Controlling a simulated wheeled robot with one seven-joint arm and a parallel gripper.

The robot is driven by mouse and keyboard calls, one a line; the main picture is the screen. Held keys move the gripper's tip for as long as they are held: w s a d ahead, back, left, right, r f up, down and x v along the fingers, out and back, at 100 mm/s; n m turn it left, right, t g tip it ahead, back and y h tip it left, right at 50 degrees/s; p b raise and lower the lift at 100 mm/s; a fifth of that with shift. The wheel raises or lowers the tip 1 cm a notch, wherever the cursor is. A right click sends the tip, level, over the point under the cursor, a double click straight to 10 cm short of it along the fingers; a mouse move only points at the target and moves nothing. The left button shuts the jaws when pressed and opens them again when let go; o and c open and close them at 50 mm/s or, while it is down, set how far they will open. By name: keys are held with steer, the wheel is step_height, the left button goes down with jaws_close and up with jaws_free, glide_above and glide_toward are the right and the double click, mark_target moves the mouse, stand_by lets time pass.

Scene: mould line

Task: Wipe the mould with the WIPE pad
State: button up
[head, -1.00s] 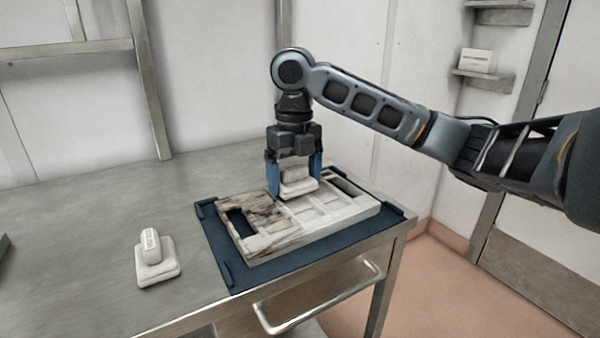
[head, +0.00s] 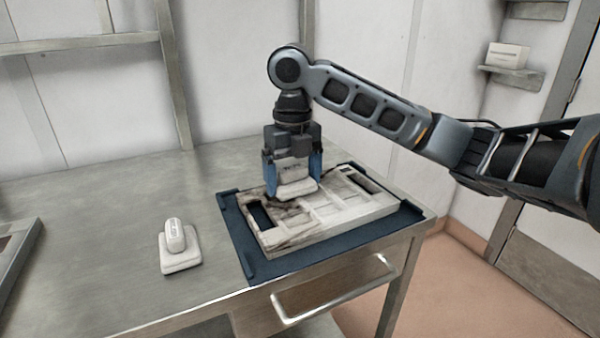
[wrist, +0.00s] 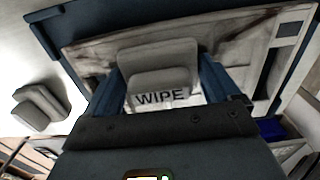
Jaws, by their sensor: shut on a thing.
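The mould (head: 330,215) is a pale, panelled slab with dark smears, mostly on its left part. It lies on a dark blue mat (head: 262,268) on the steel table. My gripper (head: 293,175) has blue fingers and is shut on the WIPE pad (head: 296,190), a whitish block with a handle. The word WIPE shows on the pad in the wrist view (wrist: 160,97). The pad is over the back left part of the mould; I cannot tell if it touches. Dark smears show beside it in the wrist view.
A second pale pad with a handle (head: 180,250) stands on the table left of the mat. A tray edge (head: 18,262) shows at the far left. The table between them is clear. A wall shelf (head: 515,76) holds a white box.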

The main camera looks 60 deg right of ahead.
mark_target(279, 184)
steer(key=shift+w+a, duration=0.1)
steer(key=shift+a, duration=0.1)
steer(key=shift+w+a+p, duration=0.4)
steer(key=shift+w+a, duration=0.35)
steer(key=shift+a, duration=0.35)
steer(key=shift+s+d+b, duration=0.2)
steer(key=shift+s+d, duration=0.25)
steer(key=shift+d, duration=0.2)
steer(key=shift+s+d+b, duration=0.15)
steer(key=shift+s+d, duration=0.25)
steer(key=shift+d, duration=0.25)
steer(key=shift+s+d+b, duration=0.1)
steer(key=shift+s+d, duration=0.7)
steer(key=shift+d, duration=0.45)
steer(key=shift+s+d+b, duration=0.15)
steer(key=shift+s+d, duration=0.65)
steer(key=shift+d, duration=0.45)
steer(key=shift+s+d+b, duration=0.1)
steer(key=shift+s+d, duration=0.7)
steer(key=shift+d, duration=0.45)
steer(key=shift+w+a+p, duration=0.5)
steer(key=shift+w+a, duration=0.6)
steer(key=shift+a, duration=0.6)
steer(key=shift+w+a+p, duration=0.55)
steer(key=shift+w+a, duration=0.5)
steer(key=shift+a, duration=0.6)
steer(key=shift+w+a+p, duration=0.5)
steer(key=shift+w+a, duration=0.6)
steer(key=shift+a, duration=0.6)
steer(key=shift+r, duration=0.15)
